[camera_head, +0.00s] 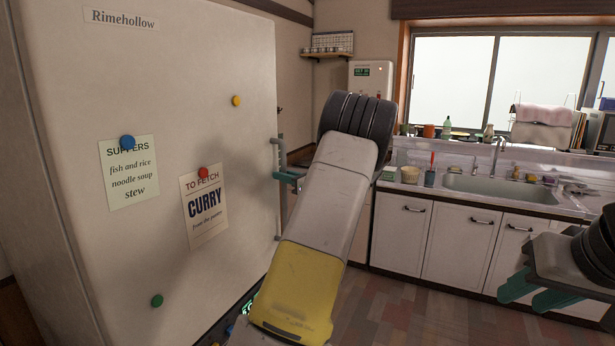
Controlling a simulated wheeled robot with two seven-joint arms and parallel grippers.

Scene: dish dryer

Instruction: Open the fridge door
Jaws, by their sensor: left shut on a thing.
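The fridge door (225,120) is a large off-white panel filling the left of the view, with notes and magnets on it. Its grey vertical bar handle (280,205) is at the right edge. My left gripper (287,175), with teal fingers, is shut on the handle at its upper part; my arm hides part of this area. I see no clear gap at the door's edge, and cannot tell whether it is slightly ajar. My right gripper (532,291) is at the lower right, away from the fridge, with its teal fingers apart and nothing visible between them.
A counter with white cabinets (400,232) and a sink (500,187) runs along the back right under a window. Cups, bottles and a dish rack stand there. A "CURRY" note (205,212) hangs on the door. The tiled floor (420,310) before the cabinets is clear.

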